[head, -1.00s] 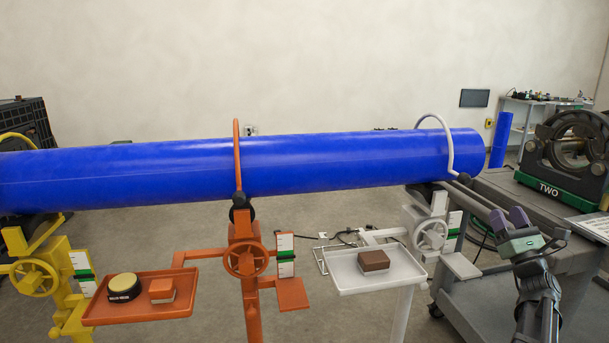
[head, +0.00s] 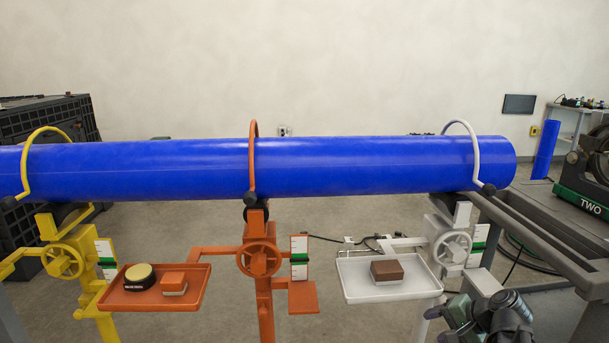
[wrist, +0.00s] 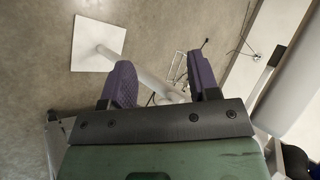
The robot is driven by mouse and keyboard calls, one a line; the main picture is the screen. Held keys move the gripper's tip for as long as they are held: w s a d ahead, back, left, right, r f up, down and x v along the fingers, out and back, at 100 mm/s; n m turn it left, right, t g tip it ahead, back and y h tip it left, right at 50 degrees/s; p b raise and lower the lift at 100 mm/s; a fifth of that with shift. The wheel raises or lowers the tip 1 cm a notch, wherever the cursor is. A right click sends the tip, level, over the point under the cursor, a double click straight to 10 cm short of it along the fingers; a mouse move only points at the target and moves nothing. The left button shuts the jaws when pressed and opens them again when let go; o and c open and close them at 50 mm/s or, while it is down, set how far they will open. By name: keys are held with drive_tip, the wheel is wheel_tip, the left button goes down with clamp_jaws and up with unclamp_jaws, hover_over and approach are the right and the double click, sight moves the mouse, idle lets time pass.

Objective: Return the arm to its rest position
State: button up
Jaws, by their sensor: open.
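My gripper shows in the wrist view (wrist: 160,85) with its two purple fingers spread apart. Nothing is between them; the floor, a pale stand post and some thin wire show beyond. In the head view only part of my arm shows at the bottom right, in front of the white stand, and the fingertips cannot be made out there.
A long blue pipe (head: 350,165) lies across yellow, orange and white stands. An orange tray (head: 190,298) holds a round tin and a block; a white tray (head: 352,290) holds a brown block (head: 386,270). A grey cart frame (head: 545,240) and machine "TWO" (head: 590,175) stand right.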

drive_tip(key=s+a+f+n+g+h, duration=0.3)
drive_tip(key=s+a+n, duration=0.15)
drive_tip(key=a, duration=0.45)
drive_tip(key=s+a+f+n+g+h, duration=0.25)
drive_tip(key=s+a+n+h, duration=0.2)
drive_tip(key=a, duration=0.45)
wheel_tip(320, 180, up, 26)
drive_tip(key=p, duration=2.5)
drive_tip(key=shift+w+d+f+g+y, duration=0.25)
drive_tip(key=shift+w+g+y, duration=0.1)
drive_tip(key=shift+o, duration=0.2)
